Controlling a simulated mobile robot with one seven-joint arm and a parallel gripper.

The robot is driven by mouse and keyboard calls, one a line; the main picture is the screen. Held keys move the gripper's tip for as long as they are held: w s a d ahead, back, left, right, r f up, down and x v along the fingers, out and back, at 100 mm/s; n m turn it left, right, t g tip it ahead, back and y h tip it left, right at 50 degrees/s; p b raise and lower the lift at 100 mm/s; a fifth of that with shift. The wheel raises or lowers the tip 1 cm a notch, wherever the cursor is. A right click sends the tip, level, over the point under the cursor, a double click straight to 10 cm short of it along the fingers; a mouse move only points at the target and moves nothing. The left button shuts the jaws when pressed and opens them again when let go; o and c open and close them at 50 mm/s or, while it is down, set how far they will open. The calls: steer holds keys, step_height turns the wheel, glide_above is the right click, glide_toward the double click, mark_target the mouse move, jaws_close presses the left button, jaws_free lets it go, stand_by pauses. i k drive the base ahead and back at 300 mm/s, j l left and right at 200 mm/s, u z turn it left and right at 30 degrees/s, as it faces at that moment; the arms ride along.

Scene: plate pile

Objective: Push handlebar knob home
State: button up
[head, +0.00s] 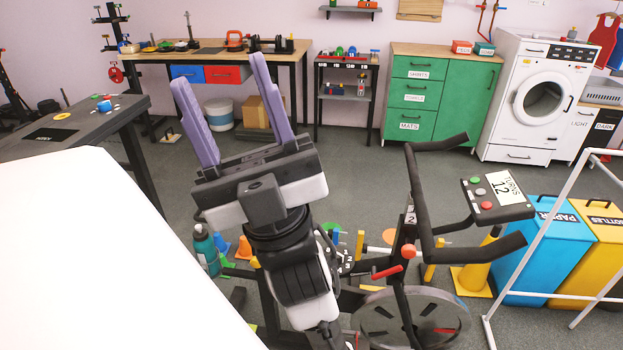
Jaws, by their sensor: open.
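The black handlebar (425,205) belongs to an exercise bike right of centre in the head view. A small orange-red round knob (409,251) shows on the bike's front post below the handlebar. A red lever-like piece (387,272) sticks out just below and left of it. I cannot tell how far the knob sits in, or for certain that it is the handlebar's knob. My gripper (217,70) is raised to the left of the bike, its two purple fingers wide apart and empty, pointing up and away. My arm hides part of the bike's rear.
A blue bin (540,245), a yellow bin (603,245) and a white frame (545,235) stand at the right. A teal bottle (206,252) stands left of my arm. Open floor lies behind the bike.

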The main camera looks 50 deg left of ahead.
mark_target(408, 251)
steer(key=k+j+u, duration=0.15)
steer(key=k+u, duration=0.25)
steer(key=k+j+u, duration=0.15)
steer(key=u, duration=0.25)
